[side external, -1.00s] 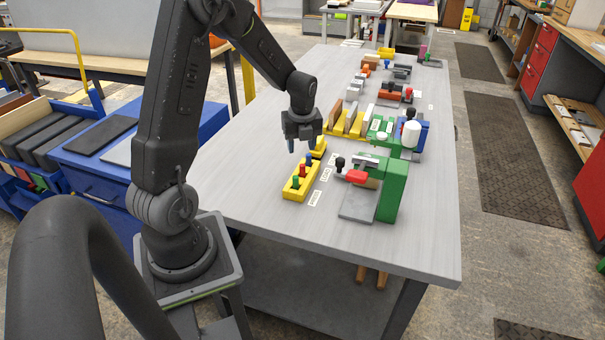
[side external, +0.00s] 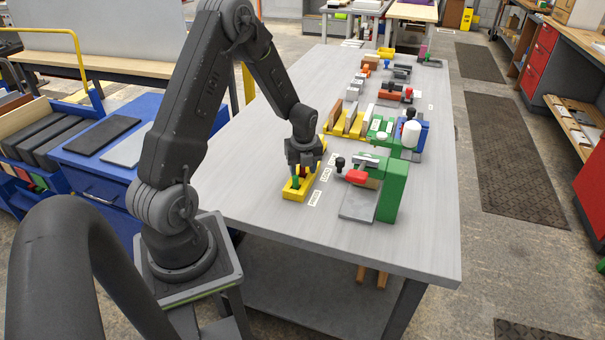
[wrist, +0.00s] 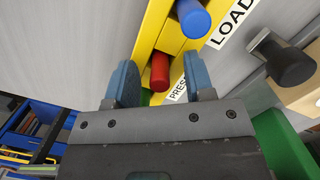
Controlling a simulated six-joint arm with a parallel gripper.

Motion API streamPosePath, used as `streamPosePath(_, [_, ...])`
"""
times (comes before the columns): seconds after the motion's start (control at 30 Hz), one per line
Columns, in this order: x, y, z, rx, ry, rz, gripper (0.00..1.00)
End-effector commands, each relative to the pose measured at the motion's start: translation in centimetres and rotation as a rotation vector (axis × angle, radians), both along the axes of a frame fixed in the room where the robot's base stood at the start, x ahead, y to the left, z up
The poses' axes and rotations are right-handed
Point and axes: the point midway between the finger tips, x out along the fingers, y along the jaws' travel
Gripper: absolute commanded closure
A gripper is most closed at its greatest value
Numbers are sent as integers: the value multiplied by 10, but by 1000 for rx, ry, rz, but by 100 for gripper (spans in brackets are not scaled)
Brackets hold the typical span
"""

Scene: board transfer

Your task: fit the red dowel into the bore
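The red dowel (wrist: 160,72) stands in the yellow rack (wrist: 150,28), between a blue dowel (wrist: 193,18) and a green dowel (side external: 295,183). In the wrist view the green one is mostly hidden behind my gripper. My gripper (wrist: 161,82) is open, pointing down over the rack, with one blue-grey finger on each side of the red dowel. Gaps show between the dowel and both fingers. In the side external view my gripper (side external: 304,166) covers the blue dowel and most of the red one. I cannot tell which opening is the bore.
A green press-like fixture (side external: 393,190) with a red part and a black knob stands right of the rack. Labels (side external: 320,190) lie between them. Yellow angled holders (side external: 346,122) and several fixtures stand farther back. The grey table (side external: 250,170) is clear left of the rack.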

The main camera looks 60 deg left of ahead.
Motion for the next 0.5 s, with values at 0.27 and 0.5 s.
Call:
streamPosePath(0.27, [0, 0, 0, 0, 0, 0, 77])
streamPosePath(0.5, [0, 0, 0, 0, 0, 0, 100])
